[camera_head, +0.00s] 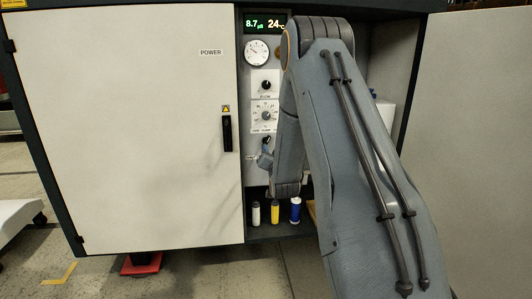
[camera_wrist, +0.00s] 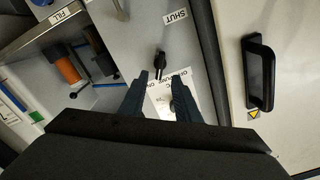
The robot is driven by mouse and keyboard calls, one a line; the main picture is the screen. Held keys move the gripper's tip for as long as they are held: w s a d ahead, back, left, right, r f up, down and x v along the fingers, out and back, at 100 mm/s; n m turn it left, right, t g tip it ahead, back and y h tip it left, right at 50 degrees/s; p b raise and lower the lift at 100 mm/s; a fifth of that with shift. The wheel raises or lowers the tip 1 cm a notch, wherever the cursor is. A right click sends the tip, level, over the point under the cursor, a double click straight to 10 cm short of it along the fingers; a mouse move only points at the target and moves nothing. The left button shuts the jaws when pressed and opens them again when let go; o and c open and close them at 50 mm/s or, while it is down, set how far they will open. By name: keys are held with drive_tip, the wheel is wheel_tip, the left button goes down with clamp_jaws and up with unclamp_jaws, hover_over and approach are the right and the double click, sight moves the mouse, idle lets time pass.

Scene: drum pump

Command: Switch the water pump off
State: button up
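In the wrist view a small black switch or valve handle (camera_wrist: 160,64) stands out from a pale panel, close beyond my fingertips. I cannot tell whether a finger touches the handle. In the head view my gripper (camera_head: 265,158) is in the open control bay, partly hidden by my arm. Which control is the water pump's cannot be read with certainty.
Above in the bay are a lit display (camera_head: 264,24), a round gauge (camera_head: 257,53) and two dials (camera_head: 266,86). Several bottles (camera_head: 275,212) stand on the lower shelf. A closed POWER door (camera_head: 130,120) is on the left. An orange cylinder (camera_wrist: 68,70) shows in the wrist view.

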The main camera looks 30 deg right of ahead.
sight(267, 143)
drive_tip(key=b+x, duration=0.1)
drive_tip(key=x, duration=0.6)
drive_tip(key=shift+w, duration=0.3)
clamp_jaws()
